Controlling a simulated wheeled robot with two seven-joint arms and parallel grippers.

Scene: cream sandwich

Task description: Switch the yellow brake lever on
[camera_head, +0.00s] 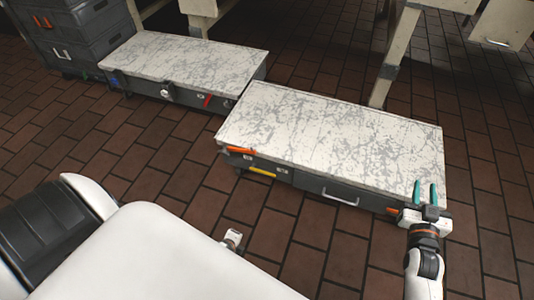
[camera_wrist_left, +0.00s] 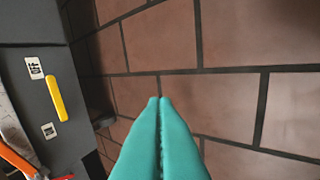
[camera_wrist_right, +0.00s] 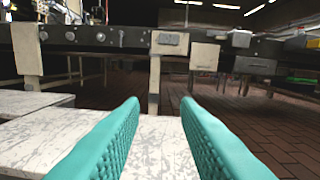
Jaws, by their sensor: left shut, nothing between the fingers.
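The yellow brake lever (camera_head: 262,171) is on the front side of the nearer low cart (camera_head: 330,140). In the left wrist view the lever (camera_wrist_left: 56,98) is a short yellow bar on a dark panel, left of my left gripper (camera_wrist_left: 160,100). An OFF label (camera_wrist_left: 35,68) is by its upper end and a second, hard-to-read label (camera_wrist_left: 49,130) by its lower end. The left gripper's teal fingers are shut, empty and apart from the lever, over brick floor. My right gripper (camera_head: 425,188) is open and empty at the cart's right end; its fingers show in the right wrist view (camera_wrist_right: 160,105).
A second low cart (camera_head: 180,62) stands behind to the left, beside dark drawers (camera_head: 75,40). An orange handle (camera_wrist_left: 18,160) is near the lever. A cream table leg (camera_head: 395,55) rises behind the nearer cart. Brick floor in front of the carts is clear.

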